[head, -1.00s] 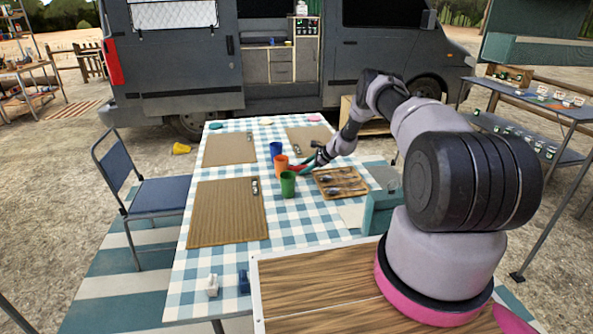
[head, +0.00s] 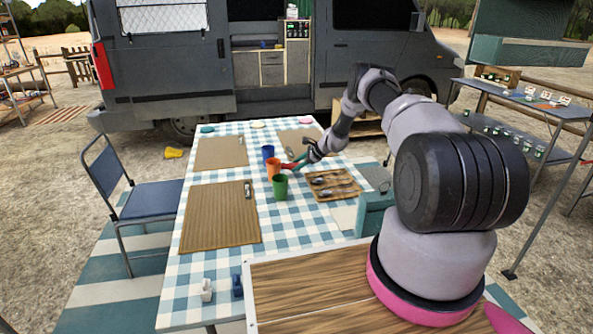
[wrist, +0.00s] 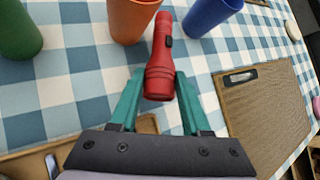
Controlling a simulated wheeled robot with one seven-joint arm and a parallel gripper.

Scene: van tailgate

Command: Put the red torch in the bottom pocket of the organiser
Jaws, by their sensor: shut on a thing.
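The red torch (wrist: 162,52) lies between the teal fingers of my gripper (wrist: 158,90) in the wrist view, its wide end toward me. My gripper (head: 297,163) is shut on it, low over the checked table, and a bit of the torch (head: 287,166) shows red in the head view. The torch's far end lies between the orange cup (wrist: 132,15) and the blue cup (wrist: 210,14). I cannot tell whether it still touches the cloth. I cannot make out an organiser with pockets for certain in either view.
A green cup (head: 280,187) stands near the orange and blue cups. A wooden cutlery tray (head: 333,184) lies right of them. Woven mats (head: 219,215) cover the table's left side. A teal box (head: 372,213) stands at the right edge. The grey van (head: 165,65) is behind.

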